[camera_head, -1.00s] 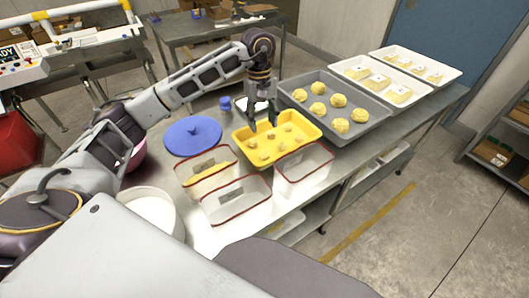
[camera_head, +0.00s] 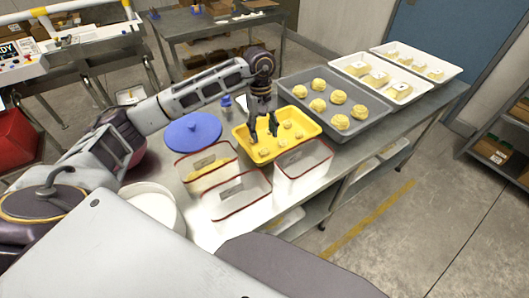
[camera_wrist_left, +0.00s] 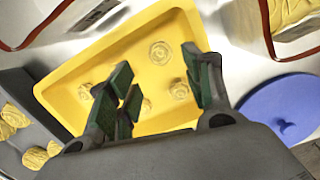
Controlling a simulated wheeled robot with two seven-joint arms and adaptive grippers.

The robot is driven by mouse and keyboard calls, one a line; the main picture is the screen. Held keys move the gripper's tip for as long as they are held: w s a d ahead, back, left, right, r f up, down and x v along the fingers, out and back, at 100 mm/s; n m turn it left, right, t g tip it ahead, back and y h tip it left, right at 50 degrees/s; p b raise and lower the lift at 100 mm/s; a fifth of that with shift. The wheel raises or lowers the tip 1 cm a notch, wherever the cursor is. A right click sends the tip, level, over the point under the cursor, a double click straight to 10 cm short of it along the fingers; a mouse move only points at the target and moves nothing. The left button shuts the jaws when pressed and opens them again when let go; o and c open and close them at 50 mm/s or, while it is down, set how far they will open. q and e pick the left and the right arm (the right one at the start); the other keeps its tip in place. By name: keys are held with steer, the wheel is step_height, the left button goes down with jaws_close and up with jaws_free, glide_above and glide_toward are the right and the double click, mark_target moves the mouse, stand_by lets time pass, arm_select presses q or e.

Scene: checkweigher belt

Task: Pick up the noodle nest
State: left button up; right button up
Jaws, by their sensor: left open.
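Several small, pale, coiled noodle nests sit spaced apart in a yellow tray (camera_head: 240,130) on the steel table; one nest (camera_head: 265,152) is near its front edge. My left gripper (camera_head: 262,134) is open and points down into the tray, between nests. In the left wrist view, the left gripper (camera_wrist_left: 165,92) has its fingers apart over the yellow tray (camera_wrist_left: 60,88). One coiled nest (camera_wrist_left: 160,52) lies clear beyond the fingers, and another (camera_wrist_left: 179,89) is close to the right-hand finger. The fingers partly hide other nests. My right gripper is not in view.
Clear red-rimmed bins (camera_head: 237,197) stand in front of the yellow tray. A blue lid (camera_head: 193,133) lies to its left. A grey tray (camera_head: 375,113) of larger yellow pieces is behind right, with white trays (camera_head: 420,92) farther back. A white tub (camera_head: 150,208) is at front left.

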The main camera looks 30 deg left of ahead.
mark_target(264, 149)
arm_select(q)
step_height(264, 149, down, 3)
steer(key=shift+s+d+r, duration=0.15)
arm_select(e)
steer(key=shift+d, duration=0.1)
arm_select(q)
steer(key=shift+f, duration=0.2)
steer(key=shift+s+d+f+p, duration=0.1)
steer(key=shift+f+p, duration=0.1)
steer(key=shift+f, duration=0.9)
steer(key=shift+s+d+f+p, duration=0.1)
steer(key=shift+f+p, duration=0.1)
steer(key=shift+f, duration=1.2)
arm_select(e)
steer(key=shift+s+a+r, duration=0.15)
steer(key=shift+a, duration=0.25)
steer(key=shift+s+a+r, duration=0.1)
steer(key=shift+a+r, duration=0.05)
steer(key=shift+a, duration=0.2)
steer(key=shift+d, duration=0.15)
